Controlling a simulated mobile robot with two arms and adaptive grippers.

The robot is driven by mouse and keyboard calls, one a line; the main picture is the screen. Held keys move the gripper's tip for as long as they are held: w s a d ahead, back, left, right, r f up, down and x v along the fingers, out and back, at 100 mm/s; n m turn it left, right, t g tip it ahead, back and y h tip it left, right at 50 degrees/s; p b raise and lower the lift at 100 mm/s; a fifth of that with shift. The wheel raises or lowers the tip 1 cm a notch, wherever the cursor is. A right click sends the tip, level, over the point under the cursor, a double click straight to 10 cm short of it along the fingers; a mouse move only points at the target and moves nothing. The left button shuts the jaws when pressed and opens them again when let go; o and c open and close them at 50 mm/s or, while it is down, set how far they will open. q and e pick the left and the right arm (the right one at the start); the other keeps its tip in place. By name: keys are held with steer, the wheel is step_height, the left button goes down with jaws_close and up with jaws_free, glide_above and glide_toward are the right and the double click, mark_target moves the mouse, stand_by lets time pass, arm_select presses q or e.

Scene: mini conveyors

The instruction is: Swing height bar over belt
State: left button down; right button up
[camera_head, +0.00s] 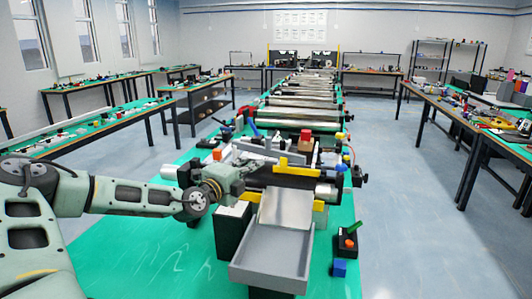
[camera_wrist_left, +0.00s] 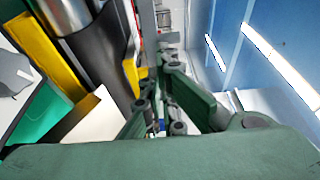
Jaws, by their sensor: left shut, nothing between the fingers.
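The nearest mini conveyor has a dark belt (camera_head: 258,180) running across the green table, with yellow guide pieces at its edges. A yellow bar (camera_head: 293,168) lies along the belt's far side; I cannot tell for sure whether it is the height bar. My right gripper is not in view.
A grey tray (camera_head: 272,250) and a metal slide (camera_head: 287,207) stand at the conveyor's near side. A red block (camera_head: 305,140) sits behind the belt. A blue block (camera_head: 339,267) lies at the right. The green table (camera_head: 150,255) is bare at the front left.

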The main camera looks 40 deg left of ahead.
mark_target(271, 150)
arm_select(q)
steer(key=x, duration=0.4)
steer(key=p+x, duration=0.1)
steer(key=x, duration=0.1)
steer(key=shift+a+r, duration=0.2)
steer(key=shift+a, duration=0.15)
steer(key=shift+p+x, duration=0.9)
steer(key=shift+x, duration=0.3)
steer(key=shift+w+f+p, duration=0.2)
steer(key=shift+w+p, duration=0.1)
steer(key=shift+w, duration=0.7)
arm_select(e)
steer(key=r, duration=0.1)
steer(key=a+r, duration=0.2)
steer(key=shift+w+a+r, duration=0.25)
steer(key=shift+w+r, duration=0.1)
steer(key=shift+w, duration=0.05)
arm_select(q)
steer(key=shift+f, duration=0.1)
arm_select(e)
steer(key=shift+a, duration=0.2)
